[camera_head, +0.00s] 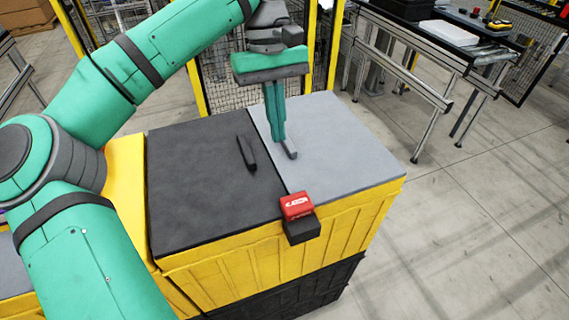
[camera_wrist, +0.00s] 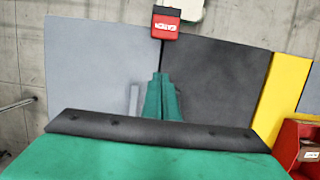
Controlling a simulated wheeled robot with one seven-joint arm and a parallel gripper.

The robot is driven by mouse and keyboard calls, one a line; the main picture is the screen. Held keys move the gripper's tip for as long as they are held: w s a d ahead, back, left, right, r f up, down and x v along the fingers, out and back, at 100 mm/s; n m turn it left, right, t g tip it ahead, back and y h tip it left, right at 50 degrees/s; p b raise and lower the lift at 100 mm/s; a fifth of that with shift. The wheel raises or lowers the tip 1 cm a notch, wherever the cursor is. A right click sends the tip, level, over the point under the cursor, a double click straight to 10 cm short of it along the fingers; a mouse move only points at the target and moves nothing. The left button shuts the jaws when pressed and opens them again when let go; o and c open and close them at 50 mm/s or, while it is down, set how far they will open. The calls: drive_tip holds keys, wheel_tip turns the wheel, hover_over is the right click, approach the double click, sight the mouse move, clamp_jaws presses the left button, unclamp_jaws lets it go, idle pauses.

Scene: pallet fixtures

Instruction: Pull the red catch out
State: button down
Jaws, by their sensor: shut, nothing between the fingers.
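The red catch (camera_head: 297,206) is a small red block with white lettering, seated at the front edge of the box where the two lids meet. A dark block (camera_head: 302,231) sits just below it on the yellow wall. In the wrist view the catch (camera_wrist: 165,27) shows at the top, beyond my fingertips. My gripper (camera_head: 279,140) points down over the grey lid near the seam, behind the catch and apart from it. Its green fingers are together and empty, also in the wrist view (camera_wrist: 160,77).
The yellow box (camera_head: 220,265) has a black lid (camera_head: 200,190) and a grey lid (camera_head: 345,150). A black bar handle (camera_head: 247,153) stands on the black lid. A grey handle (camera_head: 291,149) is beside my fingers, partly hidden. Open floor lies to the right; a metal workbench (camera_head: 430,50) stands behind.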

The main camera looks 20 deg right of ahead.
sight(297, 206)
drive_tip(key=shift+s+f, duration=1.05)
drive_tip(key=shift+f, duration=0.5)
drive_tip(key=shift+s+f, duration=1.05)
drive_tip(key=shift+f, duration=0.55)
drive_tip(key=shift+s+f, duration=1.05)
drive_tip(key=shift+f, duration=0.5)
drive_tip(key=shift+d, duration=0.1)
